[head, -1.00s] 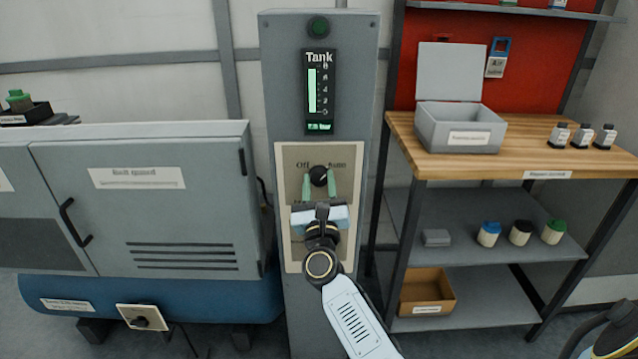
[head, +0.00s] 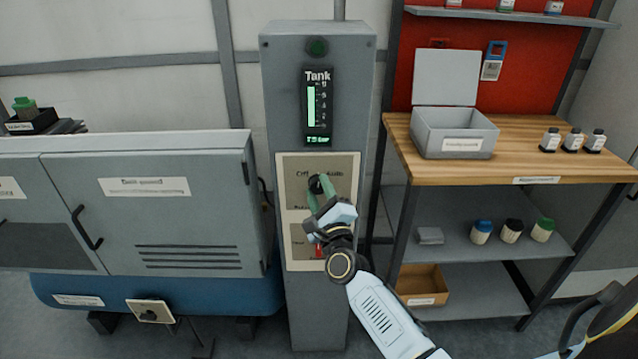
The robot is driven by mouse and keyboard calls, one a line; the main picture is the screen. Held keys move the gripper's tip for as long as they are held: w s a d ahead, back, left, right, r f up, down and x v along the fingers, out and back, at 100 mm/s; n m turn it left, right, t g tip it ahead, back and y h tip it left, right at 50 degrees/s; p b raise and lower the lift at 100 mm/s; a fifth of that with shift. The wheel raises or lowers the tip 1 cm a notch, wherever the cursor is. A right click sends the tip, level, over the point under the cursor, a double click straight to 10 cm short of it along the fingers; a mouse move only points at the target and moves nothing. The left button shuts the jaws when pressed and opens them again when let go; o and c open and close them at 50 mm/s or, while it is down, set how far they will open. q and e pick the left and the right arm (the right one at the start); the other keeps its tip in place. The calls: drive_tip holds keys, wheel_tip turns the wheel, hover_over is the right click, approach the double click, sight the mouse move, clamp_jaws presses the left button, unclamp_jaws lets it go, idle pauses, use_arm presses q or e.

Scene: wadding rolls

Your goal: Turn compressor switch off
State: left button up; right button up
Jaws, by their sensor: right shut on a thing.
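The compressor switch (head: 314,186) is a black rotary knob on a beige plate (head: 290,168) on the grey column (head: 283,120). Labels above it read roughly "Off" at left and "Auto" at right. My right gripper (head: 319,186) has its green-tipped fingers shut on the knob, and the gripper is rolled to one side. The fingers hide most of the knob, so its exact pointing is hard to read. A red part (head: 319,250) shows on the lower plate behind my wrist. My left gripper is not in view.
A grey cabinet (head: 190,215) stands left. A wooden-topped bench (head: 520,165) with an open grey box (head: 455,133) stands right.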

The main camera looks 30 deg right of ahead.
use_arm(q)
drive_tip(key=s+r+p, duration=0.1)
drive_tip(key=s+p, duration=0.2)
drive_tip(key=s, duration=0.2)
use_arm(e)
drive_tip(key=n, duration=0.2)
drive_tip(key=shift+r+n+y, duration=0.25)
drive_tip(key=shift+n+y, duration=0.15)
drive_tip(key=n+g+p, duration=0.1)
drive_tip(key=n+p, duration=0.1)
drive_tip(key=p, duration=0.1)
drive_tip(key=n+y+p, duration=0.1)
drive_tip(key=n+p, duration=0.2)
drive_tip(key=shift+r+g, duration=0.1)
drive_tip(key=shift+g, duration=0.3)
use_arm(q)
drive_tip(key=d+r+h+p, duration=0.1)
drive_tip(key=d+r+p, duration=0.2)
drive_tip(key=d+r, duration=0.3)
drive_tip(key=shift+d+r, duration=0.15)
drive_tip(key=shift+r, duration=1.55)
use_arm(e)
drive_tip(key=shift+n+g+y, duration=0.4)
drive_tip(key=shift+n+g, duration=0.1)
drive_tip(key=shift+n, duration=0.8)
drive_tip(key=shift+f, duration=0.2)
drive_tip(key=o, duration=1)
